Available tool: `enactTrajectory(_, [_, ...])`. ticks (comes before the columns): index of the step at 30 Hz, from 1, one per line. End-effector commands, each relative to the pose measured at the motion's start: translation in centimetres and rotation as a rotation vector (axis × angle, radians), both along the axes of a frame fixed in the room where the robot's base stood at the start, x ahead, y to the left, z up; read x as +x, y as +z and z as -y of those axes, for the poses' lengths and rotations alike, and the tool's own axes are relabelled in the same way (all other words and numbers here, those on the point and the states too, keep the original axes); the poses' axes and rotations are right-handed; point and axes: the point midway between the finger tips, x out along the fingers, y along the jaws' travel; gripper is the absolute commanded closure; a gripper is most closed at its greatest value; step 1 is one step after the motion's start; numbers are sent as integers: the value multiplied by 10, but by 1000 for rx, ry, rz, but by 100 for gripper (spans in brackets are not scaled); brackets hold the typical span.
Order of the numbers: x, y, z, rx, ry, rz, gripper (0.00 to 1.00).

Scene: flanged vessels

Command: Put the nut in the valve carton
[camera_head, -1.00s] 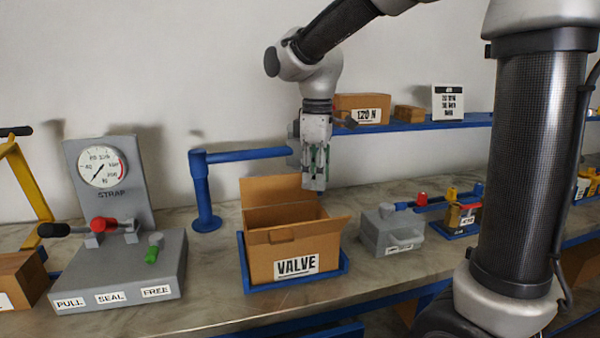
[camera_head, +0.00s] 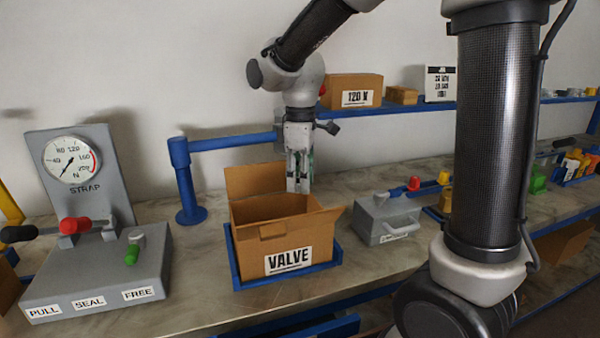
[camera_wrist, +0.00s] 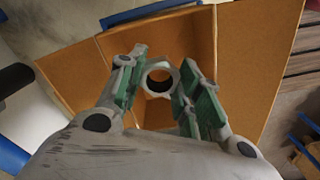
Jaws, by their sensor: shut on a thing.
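The valve carton (camera_head: 285,238) is an open brown box with a "VALVE" label, standing in a blue tray (camera_head: 238,284) on the bench, its flaps spread. In the wrist view the open carton (camera_wrist: 190,45) lies below my gripper. My gripper (camera_head: 298,188) points down over the back part of the carton, its tips near the height of the raised flaps. In the wrist view my gripper (camera_wrist: 160,92) is shut on the grey nut (camera_wrist: 159,79), a ring with a dark hole, held between the green-padded fingers. The nut is not clear in the head view.
A grey strap press (camera_head: 100,262) with a gauge stands left of the carton. A grey box with a handle (camera_head: 388,218) stands close on the right. A blue post with a rail (camera_head: 182,180) rises behind.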

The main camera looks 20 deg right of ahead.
Motion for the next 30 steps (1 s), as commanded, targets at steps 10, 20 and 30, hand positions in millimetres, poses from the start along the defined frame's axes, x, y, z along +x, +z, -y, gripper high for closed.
enactTrajectory(10, [-1, -39, 0, -1, 0, -2, 92])
enactTrajectory(20, [-1, -75, 0, -1, 0, -2, 92])
enactTrajectory(30, [-1, -113, 0, -1, 0, -3, 92])
